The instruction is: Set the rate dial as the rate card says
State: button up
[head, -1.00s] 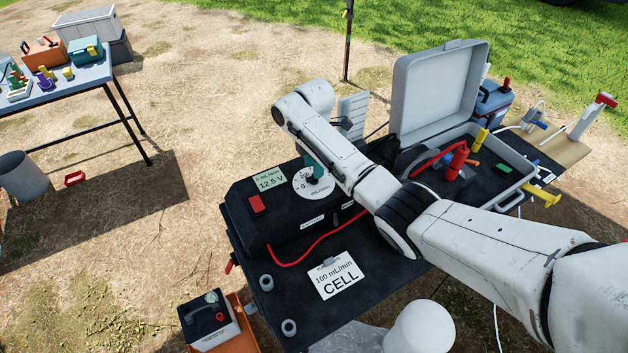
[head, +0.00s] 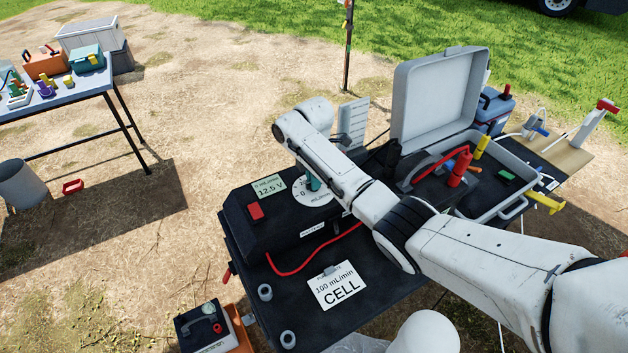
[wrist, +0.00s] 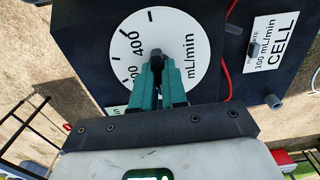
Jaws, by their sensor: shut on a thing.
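The rate dial (head: 309,194) is a white round face marked in mL/min on the black control box (head: 262,222). In the wrist view the dial face (wrist: 137,62) shows 400 and other numbers partly cut off or hidden. My gripper (wrist: 163,62) is shut on the dial's dark knob (wrist: 188,47), which is mostly hidden by the green fingers. Its pointer setting is hard to tell. In the head view my gripper (head: 314,182) is partly behind my arm. The rate card (head: 338,287) reads 100 mL/min CELL and also shows in the wrist view (wrist: 268,42).
A display (head: 268,189) on the box reads 0 mL/min and 12.5 V, beside a red switch (head: 256,212). A red cable (head: 315,253) runs along the box front. An open grey case (head: 435,105) stands at the right.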

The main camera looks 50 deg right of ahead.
grip_shut()
jog(key=m+p, duration=0.1)
jog(key=m, duration=0.1)
jog(key=shift+a+r+m, duration=0.1)
jog(key=shift+r+m, duration=0.05)
jog(key=shift+m, duration=0.15)
jog(key=m+p, duration=0.1)
jog(key=m, duration=0.3)
jog(key=shift+m, duration=0.3)
jog(key=o, duration=0.7)
grip_release()
notch_tip(320, 180, up, 10)
jog(key=shift+r, duration=0.25)
